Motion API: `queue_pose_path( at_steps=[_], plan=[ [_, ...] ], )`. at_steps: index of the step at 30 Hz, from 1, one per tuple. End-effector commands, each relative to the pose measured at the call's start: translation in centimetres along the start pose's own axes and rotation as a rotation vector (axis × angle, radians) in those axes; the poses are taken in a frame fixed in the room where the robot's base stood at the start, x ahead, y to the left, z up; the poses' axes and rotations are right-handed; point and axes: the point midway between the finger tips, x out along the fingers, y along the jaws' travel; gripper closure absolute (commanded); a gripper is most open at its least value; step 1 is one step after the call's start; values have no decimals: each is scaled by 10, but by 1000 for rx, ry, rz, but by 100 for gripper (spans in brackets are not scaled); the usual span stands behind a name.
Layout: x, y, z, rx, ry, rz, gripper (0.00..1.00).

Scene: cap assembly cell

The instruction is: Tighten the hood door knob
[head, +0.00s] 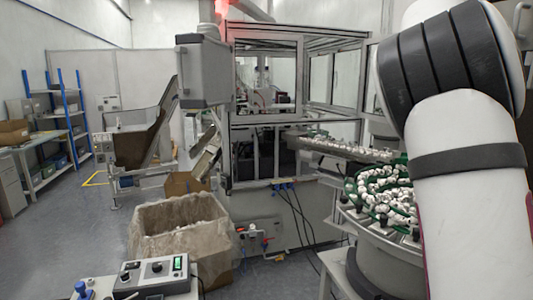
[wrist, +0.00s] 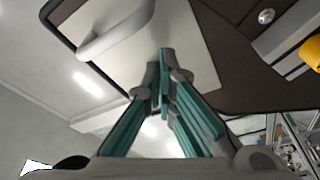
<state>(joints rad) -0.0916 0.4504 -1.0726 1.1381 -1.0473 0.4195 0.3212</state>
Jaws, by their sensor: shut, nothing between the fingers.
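My gripper (wrist: 166,58) shows in the wrist view, its teal-padded fingers together at the tips with nothing between them. Beyond the tips is a light grey panel with a rounded pull handle (wrist: 117,28), set against a dark surface. A small round silver knob or screw head (wrist: 266,16) sits on the dark surface, up and right of the fingertips and apart from them. I cannot tell for sure whether it is the hood door knob. In the head view my white arm fills the right side and my gripper is out of the picture.
A framed machine enclosure (head: 265,80) stands in the middle of the head view. A round feeder with white caps (head: 385,195) is beside my arm. A lined carton (head: 180,225) and a control box with knobs (head: 150,275) are in front. Open floor lies left.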

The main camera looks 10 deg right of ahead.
Motion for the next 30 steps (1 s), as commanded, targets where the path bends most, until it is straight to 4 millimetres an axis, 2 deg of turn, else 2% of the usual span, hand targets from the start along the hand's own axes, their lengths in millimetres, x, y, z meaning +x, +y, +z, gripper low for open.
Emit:
queue_pose_path(
  at_steps=[6,30],
  plan=[
    [11,0,2,-1,1,0,100],
    [12,3,0,-1,5,5,100]
  ],
)
